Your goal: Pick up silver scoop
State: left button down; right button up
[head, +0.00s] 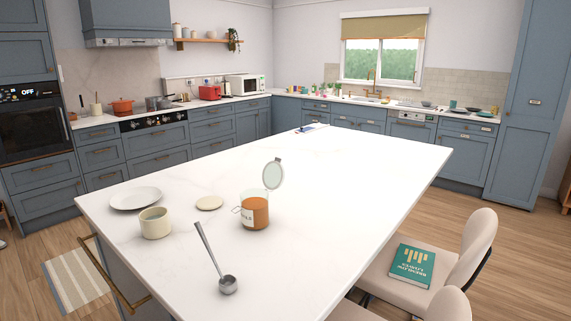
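A silver scoop (227,284) lies on the white island top near its front edge. Its round bowl is toward the front and its long thin handle points back and to the left. Behind it and to the right stands a glass jar (255,211) with orange-brown contents, its round lid (273,174) tilted up. Neither of my grippers shows in the head view.
On the white island (330,180) a cream cup (155,223), a white plate (136,198) and a round beige disc (209,203) stand left of the jar. Chairs (430,262) line the right side, one with a green book (412,264). The island's middle and far right are clear.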

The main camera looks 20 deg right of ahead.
aim_at(227, 284)
jog(key=k+l, duration=0.15)
jog(key=l, duration=0.2)
jog(key=k+l, duration=0.1)
jog(key=l, duration=0.25)
jog(key=k+l, duration=0.15)
jog(key=l, duration=0.2)
jog(key=i+l, duration=0.15)
jog(key=l, duration=0.15)
jog(key=i+l, duration=0.2)
jog(key=l+u, duration=0.05)
